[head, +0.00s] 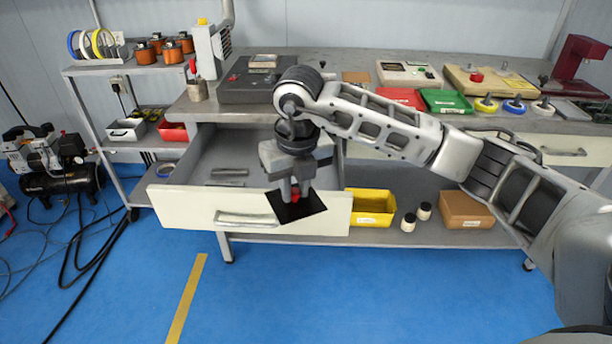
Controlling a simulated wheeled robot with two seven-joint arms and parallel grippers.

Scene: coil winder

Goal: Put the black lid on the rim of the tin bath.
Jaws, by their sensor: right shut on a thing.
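My right gripper (290,188) points down and is shut on the red knob of the black lid (307,210). The lid is a flat, square, dark plate that hangs tilted in the picture, in front of the open drawer's white front. A dark grey unit on the bench's left part carries a small metal-rimmed block, which looks like the tin bath (262,61). The inside of that block is too small to make out. The lid is well apart from it, lower and nearer to me. My left gripper is not in view.
The open drawer (180,205) sticks out below the bench and holds grey metal pieces. My right arm crosses in front of the bench top. Red and green trays (446,102), spools and a control box (408,73) stand to the right. A yellow bin (371,205) sits on the lower shelf.

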